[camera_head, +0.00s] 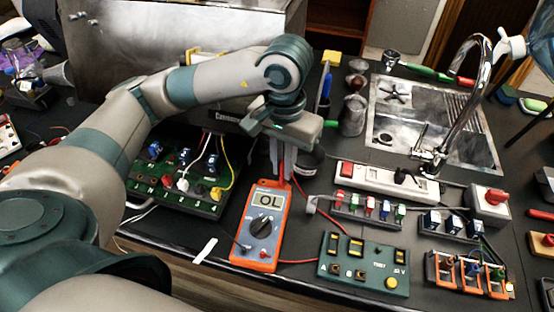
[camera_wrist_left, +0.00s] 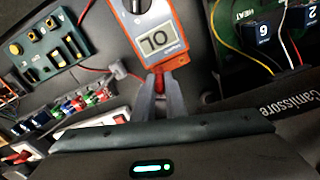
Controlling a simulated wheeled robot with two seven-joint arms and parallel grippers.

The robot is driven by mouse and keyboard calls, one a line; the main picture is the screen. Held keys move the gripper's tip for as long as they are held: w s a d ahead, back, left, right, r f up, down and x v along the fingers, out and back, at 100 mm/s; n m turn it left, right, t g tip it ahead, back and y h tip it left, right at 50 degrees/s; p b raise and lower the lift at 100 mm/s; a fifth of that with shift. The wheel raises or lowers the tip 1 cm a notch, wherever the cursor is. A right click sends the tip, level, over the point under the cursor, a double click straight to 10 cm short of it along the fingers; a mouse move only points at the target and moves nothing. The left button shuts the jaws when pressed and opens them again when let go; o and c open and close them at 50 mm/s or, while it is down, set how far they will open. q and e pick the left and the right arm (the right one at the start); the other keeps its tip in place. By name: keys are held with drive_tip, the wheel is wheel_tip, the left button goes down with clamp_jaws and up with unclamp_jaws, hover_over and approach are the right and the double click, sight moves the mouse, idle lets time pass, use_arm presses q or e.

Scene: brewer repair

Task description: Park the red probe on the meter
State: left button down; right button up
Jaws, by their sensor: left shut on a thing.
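The orange meter (camera_head: 280,223) lies on the dark bench, its screen reading OL and its dial in the middle. It also shows upside down in the left wrist view (camera_wrist_left: 178,22). My left gripper (camera_head: 279,178) points down at the meter's top end. In the left wrist view its fingers (camera_wrist_left: 160,88) are shut on the red probe (camera_wrist_left: 158,79), only a small red part of which shows between them. Whether the probe touches the meter cannot be told. A red lead (camera_head: 297,262) runs right from the meter's lower end. My right gripper is not in view.
A green board (camera_head: 203,208) with wires is left of the meter, and a green panel (camera_head: 365,284) with switches is right. A white power strip (camera_head: 388,183), a terminal row (camera_head: 352,213) and a sink (camera_head: 390,128) stand farther right. A white strip (camera_head: 205,251) lies near the front edge.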

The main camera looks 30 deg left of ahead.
use_arm(q)
drive_tip(key=shift+d+r+p, duration=0.25)
drive_tip(key=shift+r+p, duration=0.05)
drive_tip(key=shift+r, duration=0.25)
drive_tip(key=shift+w+d+r+p, duration=0.1)
drive_tip(key=shift+d+r+p, duration=0.15)
drive_tip(key=shift+r, duration=0.4)
drive_tip(key=shift+d+r+p, duration=0.1)
drive_tip(key=shift+r+p, duration=0.15)
drive_tip(key=shift+r, duration=0.4)
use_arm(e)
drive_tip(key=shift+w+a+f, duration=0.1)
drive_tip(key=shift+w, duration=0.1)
use_arm(q)
drive_tip(key=shift+r, duration=0.1)
